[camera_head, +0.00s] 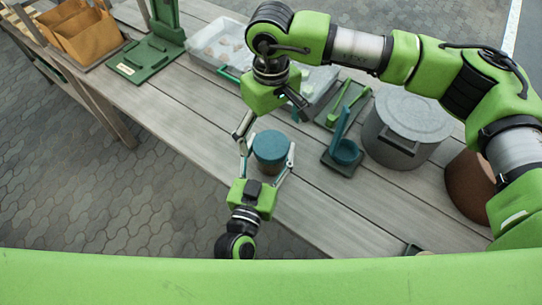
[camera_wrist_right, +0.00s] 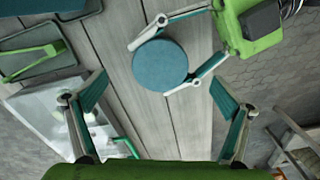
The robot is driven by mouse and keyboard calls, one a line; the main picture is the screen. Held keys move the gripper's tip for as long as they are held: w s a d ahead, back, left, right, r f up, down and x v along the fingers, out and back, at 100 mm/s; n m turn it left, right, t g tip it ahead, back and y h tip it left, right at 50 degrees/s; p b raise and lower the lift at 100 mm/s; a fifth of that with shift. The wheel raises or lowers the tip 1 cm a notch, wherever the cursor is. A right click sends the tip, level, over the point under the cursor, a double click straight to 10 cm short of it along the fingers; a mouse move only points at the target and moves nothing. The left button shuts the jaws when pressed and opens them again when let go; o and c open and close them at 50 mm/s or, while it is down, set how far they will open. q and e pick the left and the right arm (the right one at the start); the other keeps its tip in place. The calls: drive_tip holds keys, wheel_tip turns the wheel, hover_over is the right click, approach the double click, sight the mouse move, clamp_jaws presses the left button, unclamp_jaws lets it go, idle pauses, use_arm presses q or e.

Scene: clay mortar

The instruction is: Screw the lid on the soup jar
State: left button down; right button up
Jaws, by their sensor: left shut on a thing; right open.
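The soup jar (camera_head: 270,153) stands on the table edge near me, its round flat teal top facing up. The same teal disc, which looks like the lid (camera_wrist_right: 160,65), shows from above in the right wrist view; the seam between lid and jar cannot be made out. My left gripper (camera_head: 267,160) comes from the near side and is shut on the jar, one finger on each side. My right gripper (camera_head: 271,112) is open and empty, pointing down above and beyond the jar. Its two spread fingers show in its wrist view (camera_wrist_right: 158,88), apart from the disc.
A clear bin (camera_head: 205,50) stands behind. Bare planks lie left of the jar.

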wheel_tip(320, 180, up, 12)
idle(0.6)
use_arm(q)
drive_tip(key=c, duration=0.6)
unclamp_jaws()
drive_tip(key=shift+c, duration=0.2)
drive_tip(key=shift+s, duration=0.1)
drive_tip(key=v, duration=1.1)
drive_tip(key=shift+s+a+r, duration=0.1)
drive_tip(key=shift+s+a, duration=0.1)
drive_tip(key=shift+s, duration=0.15)
